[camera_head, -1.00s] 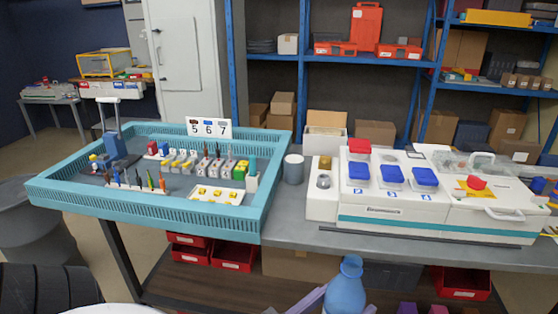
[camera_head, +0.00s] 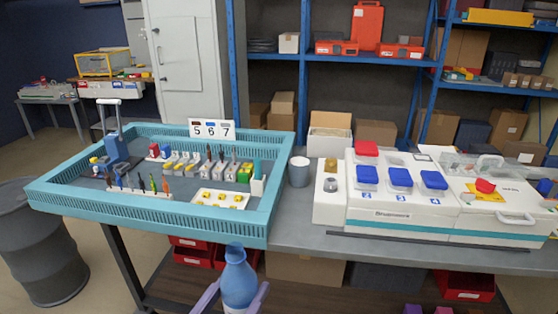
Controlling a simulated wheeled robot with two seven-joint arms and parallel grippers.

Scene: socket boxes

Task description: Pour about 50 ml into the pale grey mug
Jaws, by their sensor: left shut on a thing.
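The pale grey mug (camera_head: 299,172) stands upright on the grey bench, between the teal tray and the white device. Its inside is too small to judge. A blue bottle (camera_head: 238,270) with a darker blue top is at the bottom of the view, nearly upright and in front of the bench's front edge. My left gripper (camera_head: 238,292) has its lilac fingers on both sides of the bottle and is shut on it. The bottle's lower part is cut off by the picture's edge. The bottle is apart from the mug, nearer to me and to its left.
The teal tray (camera_head: 150,211) with small parts fills the bench's left. The white device (camera_head: 395,216) with red and blue lids stands right of the mug. Bare bench (camera_head: 290,225) lies in front of the mug. Purple items (camera_head: 412,310) show low at the bottom.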

